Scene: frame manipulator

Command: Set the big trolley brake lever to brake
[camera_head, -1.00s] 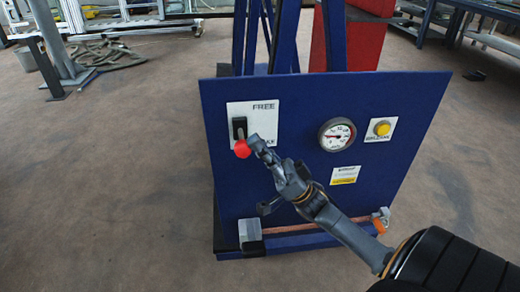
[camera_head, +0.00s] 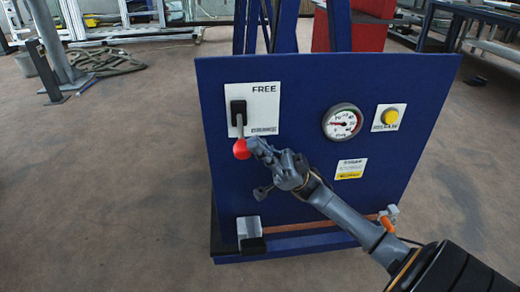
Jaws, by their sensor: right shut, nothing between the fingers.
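The brake lever (camera_head: 240,128) is on the white plate (camera_head: 264,97) at the upper left of the blue trolley panel (camera_head: 290,160). It has a black base, a grey stem and a red ball knob (camera_head: 241,149), and it points down. The plate reads FREE at the top; the lower label is partly legible. My right gripper (camera_head: 254,146) is shut and empty. Its fingertips are just right of the red knob; I cannot tell whether they touch it. My left gripper is not in view.
A pressure gauge (camera_head: 342,122), a yellow button (camera_head: 390,116) and a yellow-white label (camera_head: 350,169) are on the panel to the right. A grey block (camera_head: 248,228) is at the panel's foot. A red box (camera_head: 358,33) stands behind.

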